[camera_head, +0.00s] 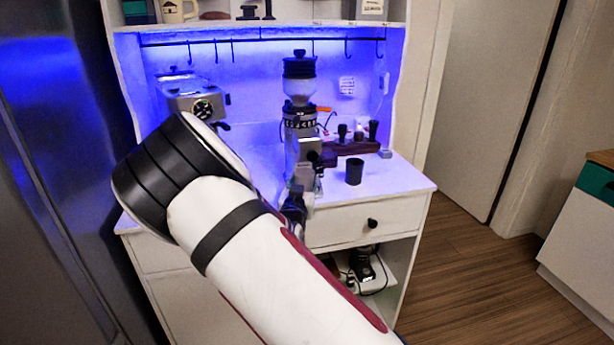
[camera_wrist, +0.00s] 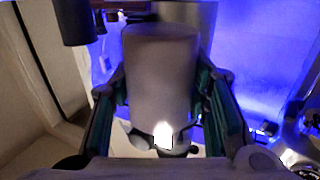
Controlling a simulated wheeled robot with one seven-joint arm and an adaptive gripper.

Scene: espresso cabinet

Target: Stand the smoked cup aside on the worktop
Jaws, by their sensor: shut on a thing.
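In the wrist view a smoky grey cup (camera_wrist: 160,75) fills the space between the two fingers of my gripper (camera_wrist: 160,115). The fingers lie along both its sides, and a bright spot shows at its lower part. In the head view my gripper (camera_head: 294,200) is at the front edge of the worktop (camera_head: 407,180), below the grinder, partly hidden by my arm. The held cup is not clearly seen there. I cannot tell whether it touches the worktop.
A dark cup (camera_head: 354,171) stands on the worktop to the right of my gripper. The grinder (camera_head: 300,120) stands behind it, and the espresso machine (camera_head: 195,97) is at the left. A dark red rack (camera_head: 355,147) with tools is behind the dark cup. The right front corner is bare.

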